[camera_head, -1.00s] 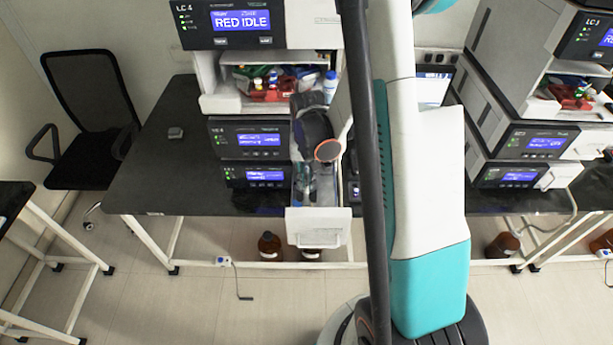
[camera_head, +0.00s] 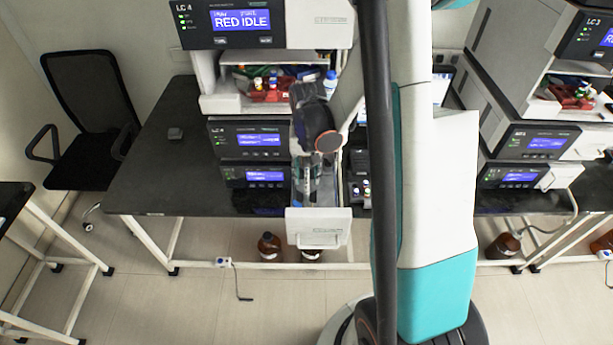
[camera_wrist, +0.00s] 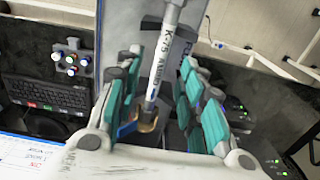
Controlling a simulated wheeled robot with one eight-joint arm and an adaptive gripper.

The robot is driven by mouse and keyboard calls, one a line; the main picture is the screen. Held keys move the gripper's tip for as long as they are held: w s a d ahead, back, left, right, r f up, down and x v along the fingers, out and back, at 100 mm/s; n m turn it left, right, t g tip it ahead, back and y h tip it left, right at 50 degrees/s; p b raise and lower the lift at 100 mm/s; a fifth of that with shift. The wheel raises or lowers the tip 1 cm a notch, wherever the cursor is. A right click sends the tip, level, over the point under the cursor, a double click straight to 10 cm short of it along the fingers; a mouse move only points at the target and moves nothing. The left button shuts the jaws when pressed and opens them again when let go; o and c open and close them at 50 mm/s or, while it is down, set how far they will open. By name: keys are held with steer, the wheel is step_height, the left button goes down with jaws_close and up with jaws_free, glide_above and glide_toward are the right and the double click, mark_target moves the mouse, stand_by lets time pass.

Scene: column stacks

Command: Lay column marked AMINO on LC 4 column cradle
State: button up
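The column marked AMINO (camera_wrist: 155,70) is a slim pale rod with "K-75 AMINO" on its side. In the wrist view it lies lengthwise between my gripper's teal finger pads, with gaps visible on both sides. A blue and gold-coloured piece (camera_wrist: 138,126) shows at its near end; I cannot tell what it belongs to. My gripper (camera_wrist: 160,95) is open around the column. In the head view my gripper (camera_head: 307,190) points down into the pulled-out drawer of the LC 4 stack, behind its white front (camera_head: 318,228).
Bottles and red items (camera_head: 270,88) stand in the shelf bay above the drawer. A keypad-like device (camera_head: 360,190) is right of the drawer. The LC 3 stack (camera_head: 525,140) stands at right. The black bench (camera_head: 155,165) is mostly clear at left. Brown bottles (camera_head: 270,246) stand below.

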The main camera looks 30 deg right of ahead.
mark_target(307, 181)
step_height(307, 181, up, 10)
steer(key=shift+f, duration=0.25)
